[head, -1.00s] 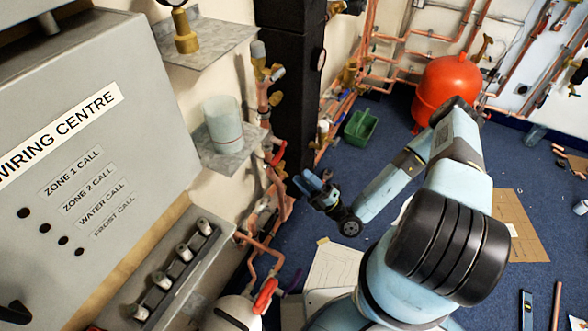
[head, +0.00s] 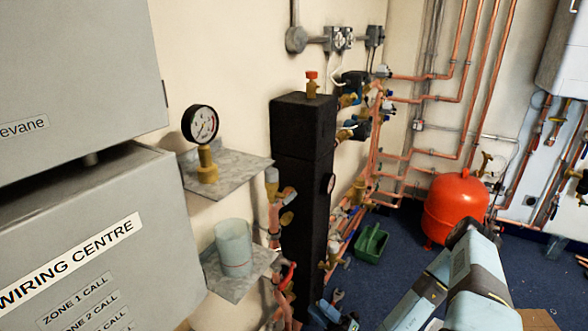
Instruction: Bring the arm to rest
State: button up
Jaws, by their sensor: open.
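My arm (head: 465,290) is pale blue with dark bands. It rises from the bottom right of the head view, bends at an elbow below the red tank, and runs down to the left. My gripper (head: 328,303) shows at the bottom edge, just right of the foot of the black column. Its blue fingers are apart and I see nothing between them. The wrist and the lower arm are partly cut off by the frame.
A black column (head: 303,150) and copper pipes line the wall. A pressure gauge (head: 200,125) and a translucent cup (head: 233,248) stand on metal shelves beside the grey wiring centre box (head: 110,230).

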jog(key=s+d+r+m+g+h, duration=0.2)
jog(key=s+d+r+m+h, duration=0.2)
jog(key=r, duration=1.2)
jog(key=s+d+r+m+g+h, duration=0.2)
jog(key=s+d+r+m+h, duration=0.2)
jog(key=r+m+h, duration=0.6)
jog(key=s+d+r+m+g+h, duration=0.3)
jog(key=d+r+m+h, duration=0.3)
jog(key=r+m, duration=0.9)
notch_tip(320, 180, up, 8)
jog(key=shift+s+r+h, duration=0.1)
jog(key=shift+s+h, duration=0.55)
jog(key=shift+h, duration=0.05)
